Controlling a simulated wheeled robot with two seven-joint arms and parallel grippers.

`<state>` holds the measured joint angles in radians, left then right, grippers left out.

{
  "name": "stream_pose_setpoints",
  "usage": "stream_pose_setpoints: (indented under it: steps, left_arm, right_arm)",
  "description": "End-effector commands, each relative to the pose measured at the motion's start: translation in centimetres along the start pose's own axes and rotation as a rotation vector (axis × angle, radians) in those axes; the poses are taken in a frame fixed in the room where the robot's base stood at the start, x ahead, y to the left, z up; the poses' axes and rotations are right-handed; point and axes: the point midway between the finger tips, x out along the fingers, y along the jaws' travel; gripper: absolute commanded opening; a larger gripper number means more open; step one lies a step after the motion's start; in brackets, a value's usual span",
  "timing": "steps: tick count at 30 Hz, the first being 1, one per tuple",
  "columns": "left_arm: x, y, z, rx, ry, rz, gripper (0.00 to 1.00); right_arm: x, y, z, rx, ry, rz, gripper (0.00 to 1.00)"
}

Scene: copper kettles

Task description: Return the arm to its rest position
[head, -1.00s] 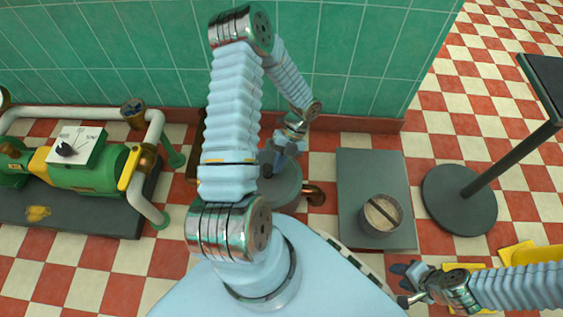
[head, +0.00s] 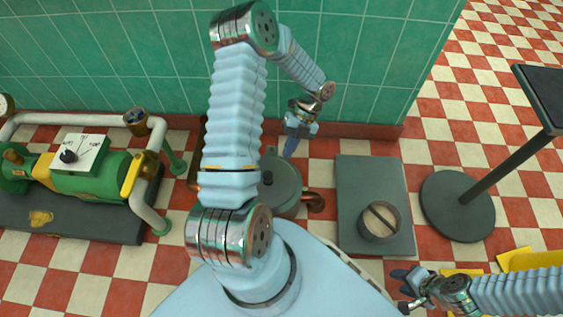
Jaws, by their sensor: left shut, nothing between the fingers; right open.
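My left arm comes up from my base, and its gripper (head: 290,150) points down near the green tiled wall. It is shut and empty, above and just right of a grey round lidded vessel (head: 284,184) with a copper-coloured fitting. My arm hides the left part of that vessel. My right gripper (head: 402,290) is at the lower right. It is open and empty, low in front of the grey slab.
A grey slab (head: 365,180) bears a round pot with a bar across its top (head: 380,222). A black stand (head: 457,208) is at the right. A green pump (head: 95,178) with white pipes is at the left. Yellow items (head: 530,260) lie at the lower right.

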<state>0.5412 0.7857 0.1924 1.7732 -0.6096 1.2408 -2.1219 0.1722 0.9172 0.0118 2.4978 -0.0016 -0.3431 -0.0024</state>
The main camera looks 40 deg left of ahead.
Motion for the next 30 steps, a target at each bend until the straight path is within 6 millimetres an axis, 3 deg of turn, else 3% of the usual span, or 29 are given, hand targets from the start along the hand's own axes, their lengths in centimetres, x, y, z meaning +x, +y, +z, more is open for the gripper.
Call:
stream_pose_setpoints:
  steps: [3, 9, 20, 23, 26, 30]
  left_arm:
    - [-2.6, 0.0, 0.0, 0.000, -0.004, -0.002, 0.00]
    - [-4.8, 0.0, 0.0, 0.000, -0.002, -0.001, 0.00]
    - [-4.8, -0.7, -0.6, -0.030, -0.001, -0.018, 0.00]
    - [-3.8, -3.1, -2.6, -0.155, 0.007, -0.089, 0.00]
    - [-2.0, -6.8, -6.5, -0.410, 0.056, -0.211, 0.00]
    - [0.6, -11.1, -13.3, -0.923, 0.223, -0.378, 0.00]
  right_arm:
    - [-0.5, -0.1, 0.0, 0.000, 0.001, 0.001, 0.43]
    - [-0.7, -0.2, -0.1, 0.001, 0.003, 0.002, 0.43]
    - [-1.1, -0.3, -0.1, 0.000, 0.003, 0.002, 0.43]
    - [-2.1, -0.8, 0.0, 0.000, 0.002, 0.002, 0.43]
    - [-3.7, -1.4, 0.0, -0.002, 0.002, 0.001, 0.43]
    - [-6.0, -2.5, 0.1, -0.006, 0.001, -0.001, 0.43]
